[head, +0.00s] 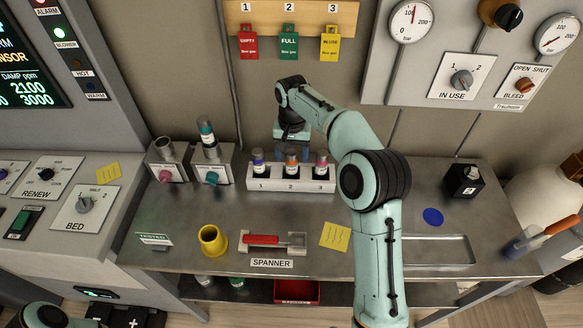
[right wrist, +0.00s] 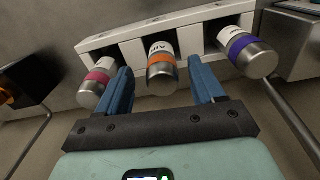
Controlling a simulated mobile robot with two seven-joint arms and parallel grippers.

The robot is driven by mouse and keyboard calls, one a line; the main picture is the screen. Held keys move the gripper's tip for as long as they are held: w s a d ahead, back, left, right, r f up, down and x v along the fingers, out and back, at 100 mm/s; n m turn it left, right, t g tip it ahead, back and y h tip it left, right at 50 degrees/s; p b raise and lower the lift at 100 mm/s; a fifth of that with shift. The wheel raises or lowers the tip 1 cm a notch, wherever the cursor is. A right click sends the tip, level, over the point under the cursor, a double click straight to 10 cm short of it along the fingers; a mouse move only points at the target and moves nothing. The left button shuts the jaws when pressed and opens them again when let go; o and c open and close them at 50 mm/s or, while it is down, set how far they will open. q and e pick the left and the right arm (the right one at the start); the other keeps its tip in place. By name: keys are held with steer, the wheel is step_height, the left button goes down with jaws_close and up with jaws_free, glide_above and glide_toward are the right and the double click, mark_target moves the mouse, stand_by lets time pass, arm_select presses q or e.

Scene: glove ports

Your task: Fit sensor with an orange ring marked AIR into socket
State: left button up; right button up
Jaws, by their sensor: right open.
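The sensor with an orange ring (head: 291,161) stands in slot 2 of a white rack (head: 318,187). The right wrist view shows its orange ring, part of its AIR lettering and its metal end (right wrist: 163,75). My right gripper (head: 291,151) is open above it; in the right wrist view its blue fingers (right wrist: 160,82) lie on either side of this sensor, not closed on it. At the left, one grey holder (head: 168,160) with a pink knob has an empty round socket. The holder beside it (head: 213,172), with a teal knob, carries a teal-ringed sensor (head: 207,133). My left gripper is not in view.
A purple-ringed sensor (head: 258,160) and a pink-ringed sensor (head: 321,163) stand close on either side in the rack. A yellow cup (head: 212,240) and a red-handled spanner (head: 262,240) lie in front. A black box (head: 462,181) stands right; bench between is mostly clear.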

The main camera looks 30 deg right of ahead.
mark_target(292, 164)
steer(key=f, duration=0.5)
steer(key=shift+w+d+f, duration=0.1)
steer(key=shift+w, duration=0.1)
jaws_close()
